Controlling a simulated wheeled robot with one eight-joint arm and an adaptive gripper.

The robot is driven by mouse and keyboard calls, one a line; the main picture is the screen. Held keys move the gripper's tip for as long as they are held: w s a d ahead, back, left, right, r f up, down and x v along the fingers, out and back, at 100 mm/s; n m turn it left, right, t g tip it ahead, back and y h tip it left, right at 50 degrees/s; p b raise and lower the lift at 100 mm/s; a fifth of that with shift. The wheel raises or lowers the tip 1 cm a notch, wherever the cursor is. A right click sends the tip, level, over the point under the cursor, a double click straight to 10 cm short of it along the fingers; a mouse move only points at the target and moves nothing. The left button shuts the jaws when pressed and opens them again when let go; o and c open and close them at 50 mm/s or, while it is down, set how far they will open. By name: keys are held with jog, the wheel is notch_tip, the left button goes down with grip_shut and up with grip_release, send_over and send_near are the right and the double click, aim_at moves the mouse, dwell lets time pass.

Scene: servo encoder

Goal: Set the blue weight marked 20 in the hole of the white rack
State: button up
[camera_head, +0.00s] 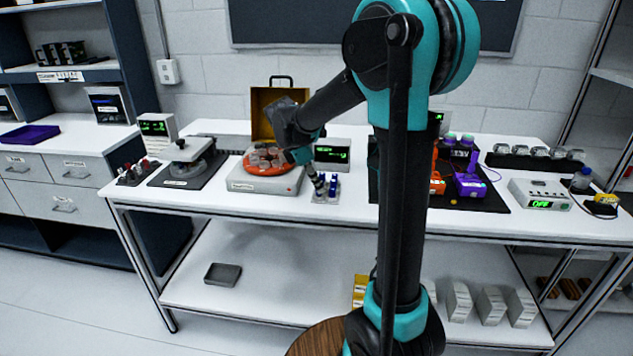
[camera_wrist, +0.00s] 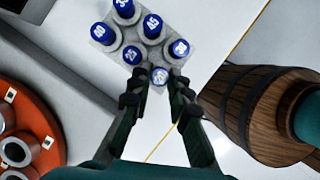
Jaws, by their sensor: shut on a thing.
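The white rack (camera_wrist: 112,52) is at the top of the wrist view and holds several blue-topped weights, one marked 45 (camera_wrist: 152,24). It also shows in the head view (camera_head: 318,199), near the table's front edge. My gripper (camera_wrist: 157,80) is shut on a small weight with a blue and white top (camera_wrist: 160,75), taken as the blue weight marked 20; its number is too blurred to read. The held weight is at the rack's near corner. I cannot tell whether it is in the hole or just above it. In the head view my gripper (camera_head: 317,184) points down at the rack.
A round orange tray (camera_wrist: 52,120) with metal rings sits left of the rack, on a white device (camera_head: 262,182). A display box (camera_head: 332,154) stands behind the rack. A wooden barrel (camera_wrist: 268,112) shows on the right, below the table edge.

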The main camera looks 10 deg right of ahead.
jog(key=shift+f, duration=0.45)
dwell(0.4)
jog(key=o, duration=0.9)
jog(key=shift+r, duration=3.05)
jog(key=shift+s, duration=0.15)
